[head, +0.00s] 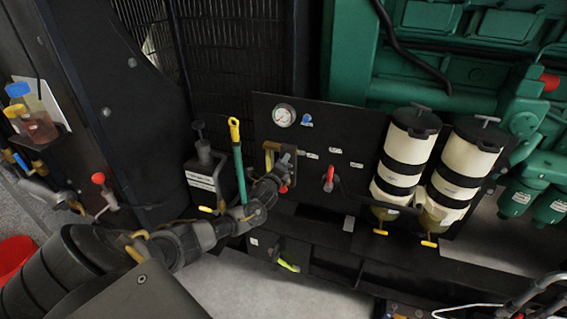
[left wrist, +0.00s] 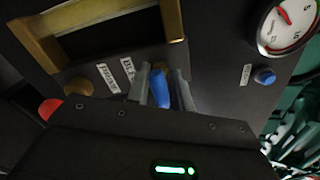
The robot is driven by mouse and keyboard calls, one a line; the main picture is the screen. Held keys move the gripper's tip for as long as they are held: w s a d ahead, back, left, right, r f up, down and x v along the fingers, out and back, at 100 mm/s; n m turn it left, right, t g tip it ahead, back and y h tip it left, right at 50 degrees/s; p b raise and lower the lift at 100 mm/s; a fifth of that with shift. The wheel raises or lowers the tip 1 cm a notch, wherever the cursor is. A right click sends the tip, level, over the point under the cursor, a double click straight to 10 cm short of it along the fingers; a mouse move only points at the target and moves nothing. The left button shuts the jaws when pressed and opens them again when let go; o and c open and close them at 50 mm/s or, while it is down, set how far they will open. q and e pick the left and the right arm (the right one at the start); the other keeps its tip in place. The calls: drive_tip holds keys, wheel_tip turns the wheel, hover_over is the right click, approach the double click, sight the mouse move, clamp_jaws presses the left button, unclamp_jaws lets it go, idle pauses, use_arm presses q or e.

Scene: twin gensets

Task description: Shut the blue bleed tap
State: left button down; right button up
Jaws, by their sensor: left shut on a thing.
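In the left wrist view, the blue bleed tap (left wrist: 160,88) is a slim blue lever standing between my left gripper's grey fingers (left wrist: 161,87). The fingers are shut on it, one on each side. Its lower end is hidden by the gripper body. In the head view, my left gripper (head: 287,160) reaches up to the left part of the black panel (head: 358,132), below the gauge. The blue tap is hidden there behind the gripper and wrist. My right gripper is not seen in either view.
A round gauge (head: 284,115) and a small blue knob (head: 306,119) sit on the panel above the gripper. A red-handled tap (head: 329,178) is to its right, then two cream filter bowls (head: 403,150). A yellow-topped green dipstick (head: 237,160) stands close left of my wrist.

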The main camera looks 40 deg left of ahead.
use_arm(q)
drive_tip(key=c, duration=1.4)
unclamp_jaws()
drive_tip(key=v, duration=1)
drive_tip(key=shift+s+d+b, duration=0.2)
drive_tip(key=shift+s+b, duration=0.1)
